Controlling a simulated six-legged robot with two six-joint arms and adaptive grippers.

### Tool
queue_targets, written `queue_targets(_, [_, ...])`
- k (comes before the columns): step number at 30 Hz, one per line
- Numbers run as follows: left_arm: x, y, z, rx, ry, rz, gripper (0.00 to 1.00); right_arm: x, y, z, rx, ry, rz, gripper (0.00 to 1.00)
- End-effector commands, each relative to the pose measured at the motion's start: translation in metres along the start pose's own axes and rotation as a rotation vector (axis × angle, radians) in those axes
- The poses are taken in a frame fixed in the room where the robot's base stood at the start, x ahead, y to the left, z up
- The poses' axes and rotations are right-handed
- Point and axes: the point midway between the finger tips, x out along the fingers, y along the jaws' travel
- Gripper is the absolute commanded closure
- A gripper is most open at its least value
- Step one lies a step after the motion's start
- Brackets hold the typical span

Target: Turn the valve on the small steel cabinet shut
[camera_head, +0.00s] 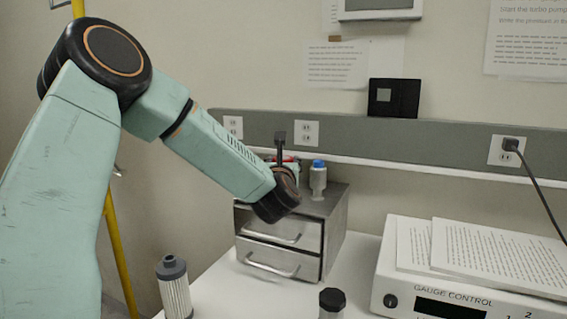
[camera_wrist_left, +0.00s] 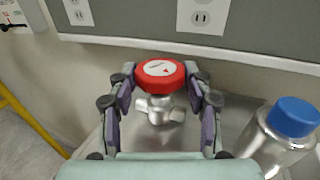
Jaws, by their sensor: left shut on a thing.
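The small steel cabinet (camera_head: 328,222) with two drawers stands on the white bench in the head view. On its top is a valve with a round red knob (camera_wrist_left: 160,73) bearing a white label and a small red mark, over a metal body (camera_wrist_left: 158,108). My left gripper (camera_wrist_left: 160,80) is shut on the red knob, one finger on each side, in the left wrist view. In the head view my left wrist hides most of the valve, and only a little red (camera_head: 285,158) shows behind it. My right gripper is in neither view.
A clear bottle with a blue cap (camera_head: 318,178) stands on the cabinet right of the valve, near the right finger. A filter cartridge (camera_head: 174,288), a dark-capped item (camera_head: 332,301) and a gauge controller (camera_head: 450,300) stand on the bench. The wall rail with sockets (camera_wrist_left: 205,14) is close behind.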

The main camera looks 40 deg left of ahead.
Motion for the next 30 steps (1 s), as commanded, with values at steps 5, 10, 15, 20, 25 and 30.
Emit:
queue_targets(5, [-0.0004,-0.0018,0.0037,0.003,-0.009,-0.005,0.77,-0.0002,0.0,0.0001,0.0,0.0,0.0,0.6])
queue_targets(10, [0.0,-0.0012,0.0043,0.002,-0.01,-0.004,0.81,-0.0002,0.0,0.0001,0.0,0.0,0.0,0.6])
queue_targets(15, [0.0003,-0.0012,0.0052,0.001,-0.012,-0.006,0.81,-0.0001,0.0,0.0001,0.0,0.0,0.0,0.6])
queue_targets(20, [0.0007,-0.0007,0.0059,0.001,-0.013,-0.008,0.81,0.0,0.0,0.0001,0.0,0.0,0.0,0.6])
queue_targets(25, [0.001,-0.0004,0.0066,0.001,-0.014,-0.014,0.81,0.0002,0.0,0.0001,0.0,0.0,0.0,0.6])
queue_targets(30, [0.0016,0.0007,0.0071,0.0,-0.014,-0.022,0.81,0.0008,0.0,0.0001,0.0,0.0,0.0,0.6])
